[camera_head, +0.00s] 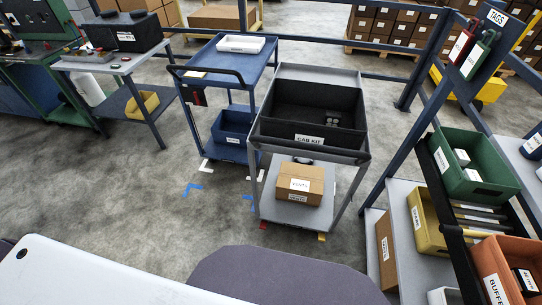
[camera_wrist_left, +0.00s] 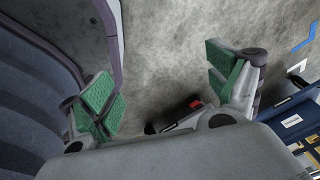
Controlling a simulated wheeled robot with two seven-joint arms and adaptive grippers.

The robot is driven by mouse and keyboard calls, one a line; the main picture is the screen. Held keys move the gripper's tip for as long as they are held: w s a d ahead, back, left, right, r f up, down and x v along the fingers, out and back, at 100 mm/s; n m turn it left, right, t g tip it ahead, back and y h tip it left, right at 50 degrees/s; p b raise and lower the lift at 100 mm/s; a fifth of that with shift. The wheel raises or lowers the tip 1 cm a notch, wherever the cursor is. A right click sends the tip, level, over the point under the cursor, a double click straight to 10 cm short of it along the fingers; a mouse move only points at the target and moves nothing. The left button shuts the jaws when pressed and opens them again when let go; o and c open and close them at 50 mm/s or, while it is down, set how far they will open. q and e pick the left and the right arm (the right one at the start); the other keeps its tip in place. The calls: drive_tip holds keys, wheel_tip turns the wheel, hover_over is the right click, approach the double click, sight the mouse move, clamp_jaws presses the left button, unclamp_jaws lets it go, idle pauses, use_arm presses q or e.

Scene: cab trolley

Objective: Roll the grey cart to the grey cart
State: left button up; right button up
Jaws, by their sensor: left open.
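The grey cart (camera_head: 353,158) stands right of centre in the head view. Its top holds a black bin (camera_head: 310,110) labelled CAB KIT, with small dark items inside. A cardboard box (camera_head: 300,183) with white labels sits on its lower shelf. Only one grey cart is clear; a blue cart (camera_head: 228,62) stands close at its left. My left gripper (camera_wrist_left: 160,88) shows in the left wrist view, its green-padded fingers wide apart with bare floor between them. It touches no cart there. My right gripper is in neither view.
A workbench (camera_head: 115,62) stands at the far left. A rack with a green bin (camera_head: 470,170), a yellow bin (camera_head: 428,220) and an orange bin (camera_head: 508,270) stands close right of the grey cart. Blue rails run behind. Floor left of the carts is clear, with tape marks (camera_head: 193,188).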

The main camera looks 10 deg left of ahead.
use_arm(q)
drive_tip(key=w+d+r+m+t+p, duration=0.1)
drive_tip(key=w+d+r+t, duration=0.15)
drive_tip(key=w+r, duration=0.8)
drive_tip(key=w+d+r+m+t+p, duration=0.1)
drive_tip(key=w+d+r+m+p, duration=0.15)
drive_tip(key=w+r, duration=0.75)
drive_tip(key=w+d+r+m+t, duration=0.3)
drive_tip(key=r, duration=1)
drive_tip(key=w+d+r+m+t+p, duration=0.1)
drive_tip(key=w+d+r+m+t, duration=0.2)
drive_tip(key=r, duration=1.1)
drive_tip(key=w+d+r+m+t+p, duration=0.1)
drive_tip(key=w+d+r+m+t, duration=0.1)
drive_tip(key=r, duration=1.1)
drive_tip(key=shift+w+d+r+m+t, duration=0.15)
drive_tip(key=shift+w+d+m+t, duration=0.25)
drive_tip(key=shift+d+m+t, duration=0.55)
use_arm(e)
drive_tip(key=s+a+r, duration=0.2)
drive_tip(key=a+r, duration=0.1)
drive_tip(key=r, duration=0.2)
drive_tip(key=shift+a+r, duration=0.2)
use_arm(q)
drive_tip(key=shift+d, duration=0.15)
drive_tip(key=shift+w, duration=0.2)
